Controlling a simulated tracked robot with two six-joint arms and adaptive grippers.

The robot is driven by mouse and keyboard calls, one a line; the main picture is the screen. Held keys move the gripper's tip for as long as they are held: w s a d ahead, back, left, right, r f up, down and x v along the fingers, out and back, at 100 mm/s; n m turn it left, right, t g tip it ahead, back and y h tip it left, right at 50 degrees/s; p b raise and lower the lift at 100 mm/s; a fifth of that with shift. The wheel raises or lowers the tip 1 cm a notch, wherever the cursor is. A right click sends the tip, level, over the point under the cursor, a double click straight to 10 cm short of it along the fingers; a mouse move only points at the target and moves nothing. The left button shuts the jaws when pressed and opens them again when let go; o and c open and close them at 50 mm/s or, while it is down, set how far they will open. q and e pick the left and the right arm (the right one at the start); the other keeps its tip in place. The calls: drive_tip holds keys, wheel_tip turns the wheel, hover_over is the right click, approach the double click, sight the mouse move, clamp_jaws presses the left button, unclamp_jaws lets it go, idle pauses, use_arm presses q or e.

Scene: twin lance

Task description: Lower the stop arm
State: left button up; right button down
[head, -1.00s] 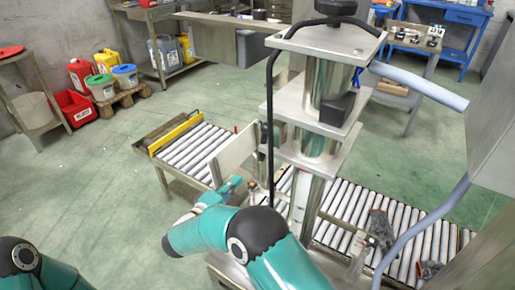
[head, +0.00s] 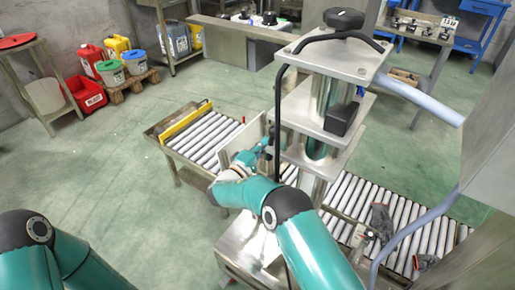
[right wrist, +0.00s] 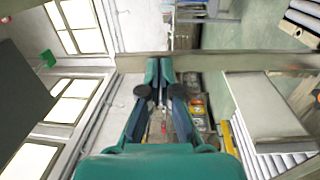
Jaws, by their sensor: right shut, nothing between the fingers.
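A flat pale metal plate (head: 240,138) stands upright across the roller conveyor (head: 204,134), beside the machine column. It may be the stop arm, but I cannot tell for sure. It shows large in the right wrist view (right wrist: 265,105), right of the fingers. My right gripper (head: 264,142) is raised in front of the plate, close to the column, and partly blends with it. In the right wrist view, the right gripper (right wrist: 160,70) has its fingers together with nothing between them. I cannot tell whether it touches the plate. My left arm shows at lower left; its gripper is out of view.
The machine column (head: 318,115) with stacked metal plates and a black hose stands just right of the gripper. A yellow bar (head: 185,121) edges the conveyor's far end. More rollers (head: 395,216) run to the right. Green floor (head: 110,165) is clear on the left.

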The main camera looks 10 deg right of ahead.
drive_tip(key=shift+w+d, duration=0.15)
drive_tip(key=shift+w, duration=0.05)
